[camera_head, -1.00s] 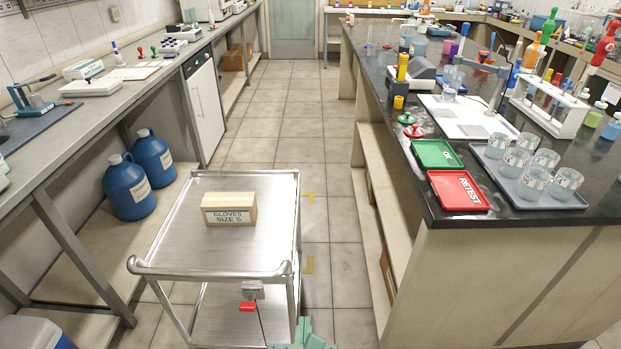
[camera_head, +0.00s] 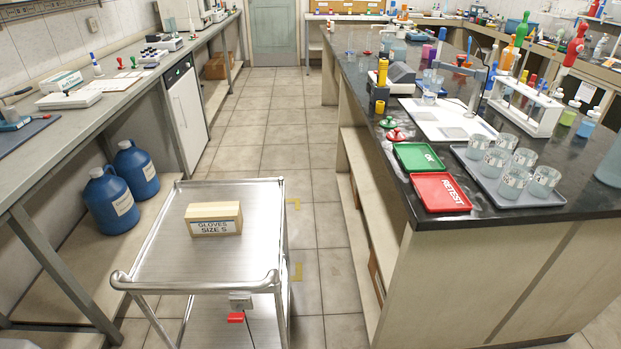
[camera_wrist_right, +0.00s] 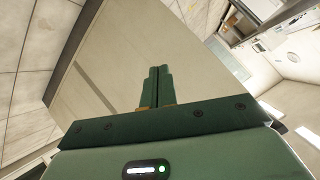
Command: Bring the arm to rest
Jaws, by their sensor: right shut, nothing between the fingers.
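My right gripper (camera_wrist_right: 158,88) shows in the right wrist view as two green fingers pressed together with nothing between them. It points at the plain beige end panel (camera_wrist_right: 135,60) of the bench and appears apart from it. Neither gripper shows in the head view now, and my left gripper is in no view.
A steel cart (camera_head: 165,262) with a gloves box (camera_head: 213,219) stands in the aisle. The dark-topped bench (camera_head: 415,221) at right carries a red RETEST tray (camera_head: 440,193), a green OK tray (camera_head: 418,157) and several beakers. Open floor (camera_head: 325,200) lies between cart and bench.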

